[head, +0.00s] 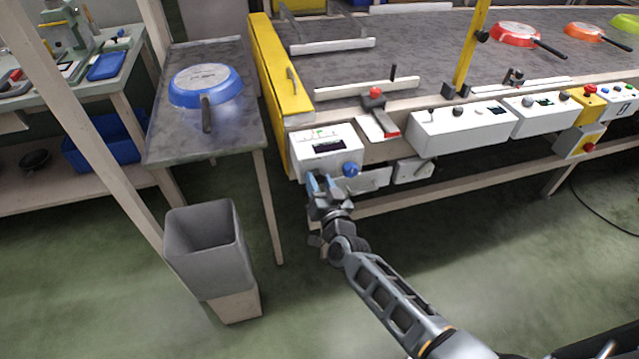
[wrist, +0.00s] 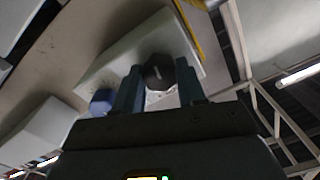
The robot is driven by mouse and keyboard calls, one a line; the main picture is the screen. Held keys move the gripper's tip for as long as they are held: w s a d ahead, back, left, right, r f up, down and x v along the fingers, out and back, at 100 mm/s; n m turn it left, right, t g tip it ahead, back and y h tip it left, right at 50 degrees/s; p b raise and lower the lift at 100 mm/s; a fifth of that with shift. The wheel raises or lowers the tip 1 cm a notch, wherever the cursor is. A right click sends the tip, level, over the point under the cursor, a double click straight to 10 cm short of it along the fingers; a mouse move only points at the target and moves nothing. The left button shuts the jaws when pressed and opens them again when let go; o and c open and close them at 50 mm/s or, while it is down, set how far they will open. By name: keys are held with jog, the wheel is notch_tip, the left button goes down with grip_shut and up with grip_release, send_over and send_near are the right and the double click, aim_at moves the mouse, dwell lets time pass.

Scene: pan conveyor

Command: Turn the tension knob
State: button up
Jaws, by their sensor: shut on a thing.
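A white control box (head: 326,152) with a dark display sits at the left front corner of the conveyor. A blue knob (head: 350,169) is on its front and also shows in the wrist view (wrist: 101,102). My gripper (head: 320,182) is at the box's front, left of the blue knob. In the wrist view, my gripper's two fingers (wrist: 160,88) are on either side of a black knob (wrist: 158,70) with a pale pointer mark, shut on it. In the head view the fingers hide this knob. No label naming the tension knob is readable.
A red-handled lever (head: 377,95) and another white control box (head: 460,130) are to the right along the conveyor front. A side table (head: 190,135) holds a blue pan (head: 205,85). A grey bin (head: 210,250) stands on the floor at left.

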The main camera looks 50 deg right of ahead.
dwell(0.3)
jog(key=o, duration=1.1)
jog(key=shift+c, duration=0.2)
jog(key=v, duration=0.7)
jog(key=shift+s+a+p, duration=0.2)
jog(key=shift+s+p, duration=0.15)
jog(key=shift+s, duration=0.05)
